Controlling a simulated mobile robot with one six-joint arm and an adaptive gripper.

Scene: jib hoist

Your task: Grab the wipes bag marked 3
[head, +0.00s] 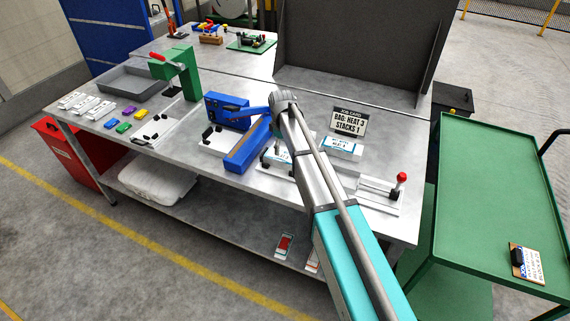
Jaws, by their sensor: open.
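No bag with a readable 3 shows in the head view. A flat white packet with a blue label (340,145) lies on the bench in front of the job card; its small print looks like "HEAT" and a digit I cannot read surely. Another white and blue packet (279,167) lies left of my arm, partly hidden by it. The job card (349,121) reads "BAG: HEAT 3 STACKS 1". My arm reaches up from the bottom right over the bench; my gripper's fingers are not visible.
A blue bench device (246,147) stands left of my arm. A red-knobbed fixture (380,190) is on the right. A green press (178,72), grey tray (128,82) and small coloured blocks (124,127) are left. Red-labelled packets (285,244) lie on the lower shelf. A green cart (495,190) stands right.

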